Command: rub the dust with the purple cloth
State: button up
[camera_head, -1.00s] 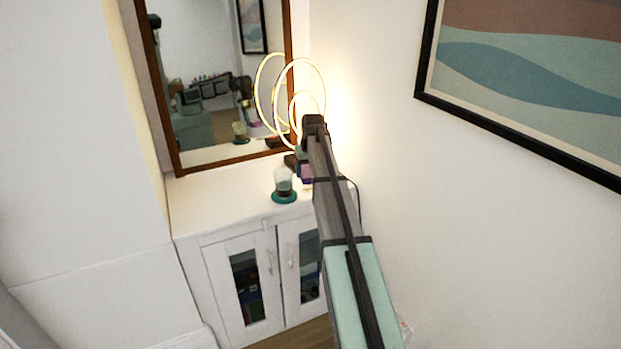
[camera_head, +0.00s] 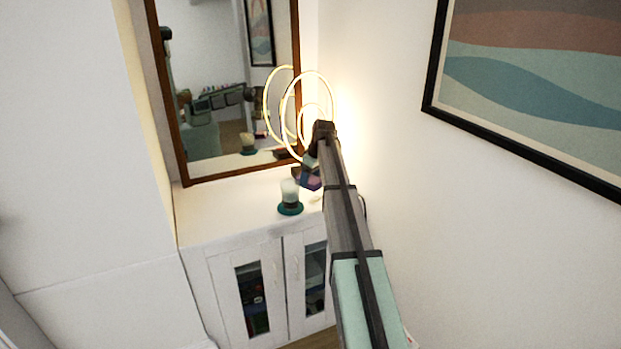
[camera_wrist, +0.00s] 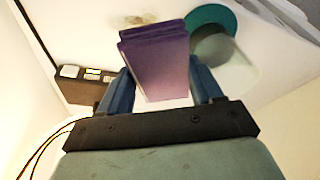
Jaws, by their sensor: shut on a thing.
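In the wrist view my gripper (camera_wrist: 160,88) is shut on the folded purple cloth (camera_wrist: 157,62), with a blue finger on each side of it. A faint brownish patch of dust (camera_wrist: 140,19) shows on the white top just beyond the cloth. In the head view my arm hides most of the gripper; a small part of the purple cloth (camera_head: 312,183) shows beside it, above the right part of the cabinet top (camera_head: 230,207). I cannot tell whether the cloth touches the top.
A candle in a glass on a teal base (camera_head: 290,198) stands close left of the gripper. A lit ring lamp (camera_head: 283,112) is behind, by a brown-framed mirror (camera_head: 183,120). A framed picture (camera_head: 540,95) hangs on the right wall. The cabinet top's left part is clear.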

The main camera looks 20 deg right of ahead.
send_over(308, 202)
jog(key=s, duration=0.1)
jog(key=shift+d+f, duration=0.15)
jog(key=shift+f, duration=1.35)
jog(key=shift+d+f, duration=0.1)
jog(key=shift+f, duration=1.4)
jog(key=shift+f, duration=0.45)
jog(key=shift+d, duration=2.4)
jog(key=shift+d+f, duration=0.1)
jog(key=shift+d, duration=1.5)
jog(key=shift+f, duration=0.15)
jog(key=shift+a, duration=0.1)
jog(key=shift+a+f, duration=0.15)
jog(key=shift+a, duration=1.8)
jog(key=shift+a+f, duration=0.15)
jog(key=shift+a, duration=1.8)
